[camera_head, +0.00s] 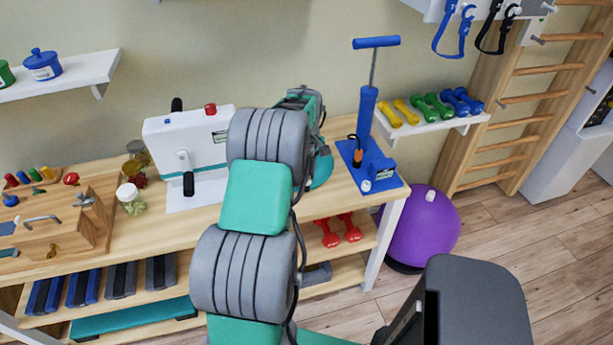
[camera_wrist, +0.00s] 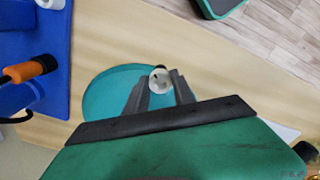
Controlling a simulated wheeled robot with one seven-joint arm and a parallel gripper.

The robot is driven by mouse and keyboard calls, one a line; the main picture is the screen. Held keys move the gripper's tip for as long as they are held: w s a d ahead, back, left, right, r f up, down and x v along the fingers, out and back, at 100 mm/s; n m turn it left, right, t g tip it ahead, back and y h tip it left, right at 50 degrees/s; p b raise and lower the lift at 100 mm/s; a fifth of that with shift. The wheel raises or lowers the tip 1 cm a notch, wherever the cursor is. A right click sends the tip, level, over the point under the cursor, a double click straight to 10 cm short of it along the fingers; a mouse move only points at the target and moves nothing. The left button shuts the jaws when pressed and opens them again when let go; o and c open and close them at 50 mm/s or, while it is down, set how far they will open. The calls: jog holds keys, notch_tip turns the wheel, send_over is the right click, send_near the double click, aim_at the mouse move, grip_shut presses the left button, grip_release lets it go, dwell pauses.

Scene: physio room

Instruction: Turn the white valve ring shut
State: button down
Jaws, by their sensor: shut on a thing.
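My gripper (camera_wrist: 158,92) shows in the wrist view with its two dark fingers closed on a small white round piece, the white valve ring (camera_wrist: 160,79). The ring has a dark mark inside it. It sits over a round teal disc (camera_wrist: 105,90) on the wooden table, partly covered by my fingers. In the head view the disc (camera_head: 322,170) shows only at its right side, behind my arm. My fingertips and the ring are hidden there by my own arm.
A blue pump (camera_head: 366,120) with a blue base, a black-and-orange connector and a white knob (camera_head: 366,186) stands right of the disc. A white machine (camera_head: 190,140) stands to the left. The table's (camera_head: 375,205) front edge is near. A purple ball (camera_head: 425,225) is on the floor.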

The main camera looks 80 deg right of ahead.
jog(key=m+b, duration=0.1)
jog(key=m, duration=0.4)
jog(key=m+b, duration=0.1)
jog(key=m, duration=0.3)
jog(key=shift+m, duration=0.4)
jog(key=shift+r, duration=0.1)
jog(key=c, duration=1.3)
grip_release()
jog(key=shift+c, duration=0.2)
notch_tip(320, 180, up, 8)
jog(key=shift+b, duration=0.4)
